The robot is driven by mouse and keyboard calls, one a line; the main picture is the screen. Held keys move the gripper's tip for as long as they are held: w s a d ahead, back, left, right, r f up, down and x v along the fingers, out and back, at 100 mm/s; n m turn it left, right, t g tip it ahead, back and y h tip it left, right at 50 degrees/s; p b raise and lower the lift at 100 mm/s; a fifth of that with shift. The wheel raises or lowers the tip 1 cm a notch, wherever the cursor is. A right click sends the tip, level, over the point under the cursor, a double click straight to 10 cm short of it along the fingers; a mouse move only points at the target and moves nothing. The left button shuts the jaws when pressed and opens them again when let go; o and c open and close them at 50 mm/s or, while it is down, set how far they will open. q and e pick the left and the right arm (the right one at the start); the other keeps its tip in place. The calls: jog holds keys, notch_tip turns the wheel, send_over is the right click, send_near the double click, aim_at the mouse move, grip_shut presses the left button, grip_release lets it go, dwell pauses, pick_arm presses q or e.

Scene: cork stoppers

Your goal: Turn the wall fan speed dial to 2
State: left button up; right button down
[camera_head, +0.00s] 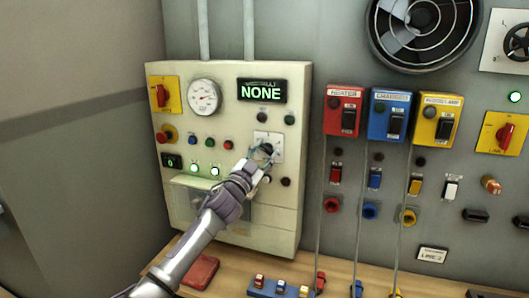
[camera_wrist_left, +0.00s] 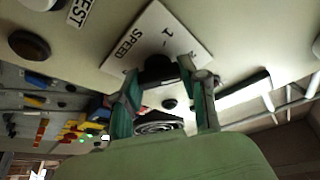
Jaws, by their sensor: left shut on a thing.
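The speed dial is a dark round knob (camera_head: 266,148) on a white plate (camera_head: 277,139), on the right side of a cream control box. In the left wrist view the knob (camera_wrist_left: 157,68) sits on the tilted plate (camera_wrist_left: 150,28), which reads SPEED and shows a small mark like a 1. My left gripper (camera_head: 260,156) is shut on the knob, its green-padded fingers (camera_wrist_left: 160,85) at either side of it. The fingers hide much of the dial, so I cannot tell where it points. The round fan (camera_head: 424,28) is on the wall at the top right. My right gripper is not in view.
The cream box (camera_head: 230,225) also carries a gauge (camera_head: 204,97), a display reading NONE (camera_head: 262,91), and several buttons and lamps. Red, blue and yellow switch boxes (camera_head: 343,110) with hanging cords are to its right. A wooden bench (camera_head: 230,282) with small items runs below.

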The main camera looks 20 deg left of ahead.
pick_arm(q)
jog(key=o, duration=1.1)
jog(key=shift+o, duration=0.2)
jog(key=shift+s, duration=0.1)
jog(key=shift+s+a+f, duration=0.1)
jog(key=shift+s+f, duration=0.15)
jog(key=v, duration=1.1)
jog(key=shift+s, duration=0.15)
